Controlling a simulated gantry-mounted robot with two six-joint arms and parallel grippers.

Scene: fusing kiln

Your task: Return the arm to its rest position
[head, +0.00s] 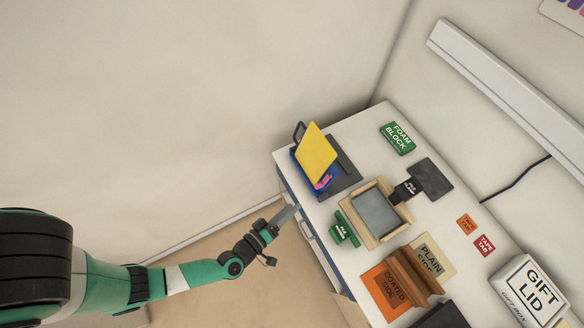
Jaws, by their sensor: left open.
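My left arm comes in from the lower left, and its gripper (268,234) is by the near-left edge of the white workbench (372,124). The gripper looks small and dark, is open, and I see nothing held in it. A grey flat piece (284,215) shows just past it; I cannot tell whether it touches. My right gripper is not in view.
On the bench are a yellow panel (316,152) in a blue holder, a green foam block box (398,138), a wooden-framed tray (372,213), a green clamp-like piece (345,228), brown and orange boards, and a gift lid box (532,290). The floor left of the bench is clear.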

